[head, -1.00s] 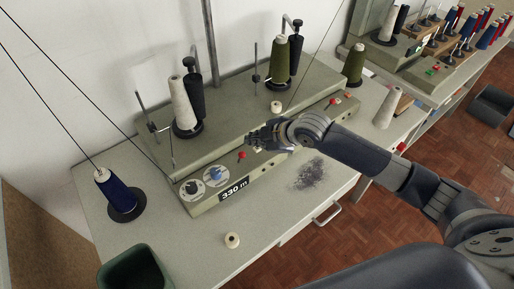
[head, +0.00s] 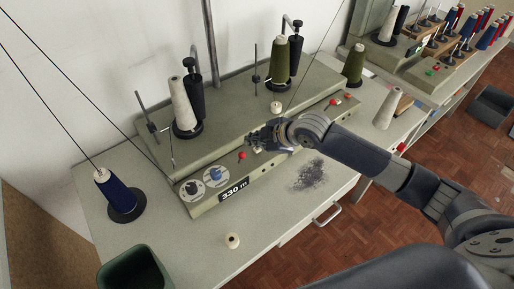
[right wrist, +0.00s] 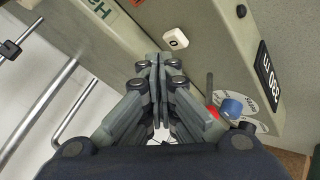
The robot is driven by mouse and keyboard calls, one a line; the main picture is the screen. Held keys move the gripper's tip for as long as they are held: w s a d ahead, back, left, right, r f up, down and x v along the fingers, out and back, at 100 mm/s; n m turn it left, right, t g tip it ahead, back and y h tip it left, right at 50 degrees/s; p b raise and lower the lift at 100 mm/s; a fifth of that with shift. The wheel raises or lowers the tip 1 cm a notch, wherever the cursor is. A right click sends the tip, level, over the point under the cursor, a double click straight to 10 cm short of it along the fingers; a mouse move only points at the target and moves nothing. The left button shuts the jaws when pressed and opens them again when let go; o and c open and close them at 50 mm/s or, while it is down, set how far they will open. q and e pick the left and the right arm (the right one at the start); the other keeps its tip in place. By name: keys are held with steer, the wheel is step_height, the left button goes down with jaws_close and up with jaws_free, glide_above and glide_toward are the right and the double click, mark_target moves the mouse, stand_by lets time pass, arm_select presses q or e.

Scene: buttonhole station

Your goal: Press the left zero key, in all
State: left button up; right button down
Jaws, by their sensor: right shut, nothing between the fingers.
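The white zero key (right wrist: 176,39), marked 0, sits on the front face of the grey-green winding machine (head: 222,127). In the head view a small pale patch beside my fingers seems to be this key (head: 257,150). My right gripper (head: 252,137) is shut and empty, close to the machine's front. In the right wrist view its fingertips (right wrist: 154,58) are just left of and below the key in the picture; I cannot tell whether they touch anything. My left gripper is out of view.
Thread cones stand on the machine. A blue cone (head: 118,192), a green bin (head: 133,270) and a small spool (head: 232,241) occupy the table.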

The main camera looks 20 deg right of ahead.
mark_target(256, 151)
steer(key=shift+f, duration=0.1)
steer(key=shift+f, duration=0.3)
steer(key=shift+f, duration=0.6)
stand_by(0.6)
steer(key=shift+r, duration=0.1)
steer(key=shift+r+p, duration=0.9)
steer(key=shift+p, duration=0.1)
step_height(256, 151, up, 5)
steer(key=p, duration=0.5)
steer(key=shift+r, duration=0.1)
